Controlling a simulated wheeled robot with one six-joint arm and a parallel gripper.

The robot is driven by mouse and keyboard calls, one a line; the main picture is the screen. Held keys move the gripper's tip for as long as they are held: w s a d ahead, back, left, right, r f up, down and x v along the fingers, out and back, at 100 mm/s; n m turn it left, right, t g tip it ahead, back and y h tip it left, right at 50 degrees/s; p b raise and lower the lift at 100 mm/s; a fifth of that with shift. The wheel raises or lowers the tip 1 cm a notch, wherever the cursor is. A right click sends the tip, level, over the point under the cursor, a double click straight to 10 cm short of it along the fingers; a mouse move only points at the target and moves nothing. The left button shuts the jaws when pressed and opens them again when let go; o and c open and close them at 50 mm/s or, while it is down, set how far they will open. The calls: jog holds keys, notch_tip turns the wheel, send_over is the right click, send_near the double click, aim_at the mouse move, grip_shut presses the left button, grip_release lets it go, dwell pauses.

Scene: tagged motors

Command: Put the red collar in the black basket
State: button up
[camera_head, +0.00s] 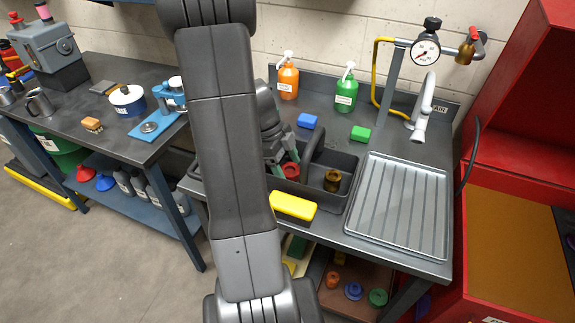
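The black basket (341,205) stands on the grey workbench in the middle, with an arched handle. A red ring-shaped piece (290,170), which looks like the red collar, shows at the basket's left end. My gripper (285,159) reaches down there, with its greenish fingertips right at the red collar. The collar appears to be inside or just above the basket's left part; I cannot tell whether it rests on the floor. My arm hides part of the basket's left side. Whether the fingers are closed on the collar is too small to tell. A brass piece (332,181) sits in the basket's right part.
A yellow sponge (293,206) lies in front of the basket. Blue (307,121) and green (360,133) blocks lie behind it, with orange (288,77) and green (346,91) bottles. A ribbed drainboard (400,205) is at right. Orange, blue and green collars lie on the shelf below.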

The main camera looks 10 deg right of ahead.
jog(key=shift+r, duration=0.1)
jog(key=shift+r, duration=0.2)
jog(key=v, duration=1.1)
jog(key=shift+a+r, duration=0.15)
jog(key=shift+r, duration=0.2)
